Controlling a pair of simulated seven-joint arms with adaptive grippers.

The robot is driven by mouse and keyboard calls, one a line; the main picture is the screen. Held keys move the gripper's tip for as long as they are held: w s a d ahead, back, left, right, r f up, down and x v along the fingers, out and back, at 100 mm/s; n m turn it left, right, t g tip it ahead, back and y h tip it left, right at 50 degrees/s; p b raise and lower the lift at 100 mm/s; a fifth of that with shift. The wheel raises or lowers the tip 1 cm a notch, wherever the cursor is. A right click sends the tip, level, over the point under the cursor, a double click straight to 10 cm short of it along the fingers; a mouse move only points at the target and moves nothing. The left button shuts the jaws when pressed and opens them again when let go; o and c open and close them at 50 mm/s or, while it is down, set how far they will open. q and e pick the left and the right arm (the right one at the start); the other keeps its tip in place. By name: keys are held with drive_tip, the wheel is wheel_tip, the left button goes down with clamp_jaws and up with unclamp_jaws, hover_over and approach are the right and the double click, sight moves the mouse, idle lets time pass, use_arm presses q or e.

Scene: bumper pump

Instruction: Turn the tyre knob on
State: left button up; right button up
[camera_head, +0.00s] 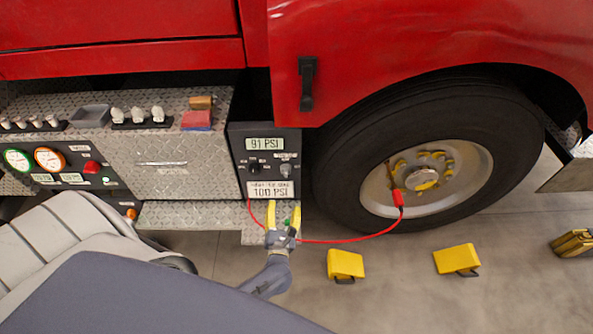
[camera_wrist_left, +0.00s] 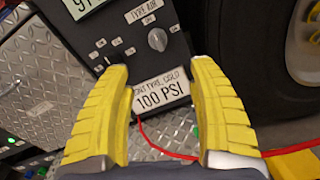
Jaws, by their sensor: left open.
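The tyre knob (camera_head: 286,170) is a small round grey knob on the right of a dark control panel (camera_head: 236,152). In the left wrist view the knob (camera_wrist_left: 157,39) sits under a label that reads "TYRE AIR", with "ON" and "OFF" marks nearby. My left gripper (camera_head: 283,212) has yellow fingers, open and empty, below the panel in the head view. In the left wrist view its fingertips (camera_wrist_left: 160,70) are apart, with the knob beyond the gap between them, and no contact shows. The display (camera_head: 265,143) reads 91 PSI. My right gripper is not in view.
Another switch (camera_head: 254,167) is left of the knob. A 100 PSI label (camera_head: 270,189) is below. A red hose (camera_head: 345,239) runs behind my left gripper to the wheel (camera_head: 428,178). Yellow chocks (camera_head: 345,264) lie on the floor. A diamond-plate step (camera_head: 190,214) lies below the panel.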

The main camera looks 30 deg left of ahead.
sight(285, 174)
use_arm(q)
drive_tip(key=shift+n, duration=0.5)
drive_tip(key=x, duration=1.7)
drive_tip(key=shift+a, duration=0.35)
drive_tip(key=c, duration=1.3)
